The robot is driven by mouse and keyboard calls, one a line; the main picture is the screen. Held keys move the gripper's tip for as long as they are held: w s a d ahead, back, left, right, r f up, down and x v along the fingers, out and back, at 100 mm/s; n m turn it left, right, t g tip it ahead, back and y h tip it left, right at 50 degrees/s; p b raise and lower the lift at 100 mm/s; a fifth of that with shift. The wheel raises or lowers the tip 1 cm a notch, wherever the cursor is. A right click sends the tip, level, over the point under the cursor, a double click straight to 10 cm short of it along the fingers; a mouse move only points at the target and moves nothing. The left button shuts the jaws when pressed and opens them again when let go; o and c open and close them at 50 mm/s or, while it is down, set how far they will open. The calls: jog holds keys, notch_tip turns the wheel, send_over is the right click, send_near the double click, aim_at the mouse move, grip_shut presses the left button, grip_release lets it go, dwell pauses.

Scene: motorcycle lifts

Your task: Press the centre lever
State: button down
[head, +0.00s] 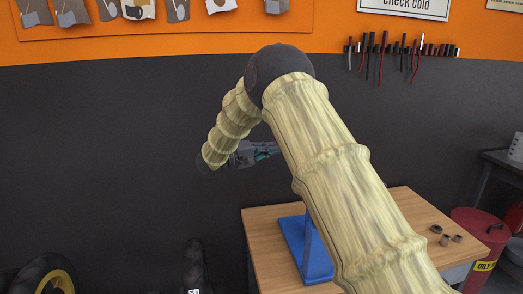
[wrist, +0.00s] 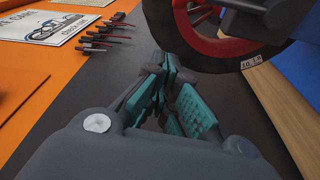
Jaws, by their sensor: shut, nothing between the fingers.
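No lever can be made out in either view; my own arm covers much of the bench in the head view. My gripper (head: 264,153) is up in the air, left of and above the wooden bench, partly behind my arm. In the wrist view my gripper (wrist: 168,70) shows its teal finger pads drawn together at the tips, with nothing between them. A blue stand (head: 293,238) rises from the bench, mostly hidden by my arm. A black tyre with a red rim (wrist: 222,38) hangs at the upper right of the wrist view, apart from the fingers.
The wooden bench (head: 262,222) carries a few small metal rings (head: 446,236) on its right. A red oil bin (head: 480,235) stands right of it. Tools (head: 385,55) hang on the wall. A wheel (head: 50,275) is at lower left. The air left of my gripper is clear.

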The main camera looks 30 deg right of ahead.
jog(key=shift+s+d+f+p, duration=0.15)
jog(key=shift+s+d+p, duration=0.2)
jog(key=shift+s+d, duration=0.7)
jog(key=shift+s+d+f+p, duration=0.1)
jog(key=shift+s+d+p, duration=0.2)
jog(key=shift+s+d, duration=0.75)
jog(key=shift+d, duration=0.1)
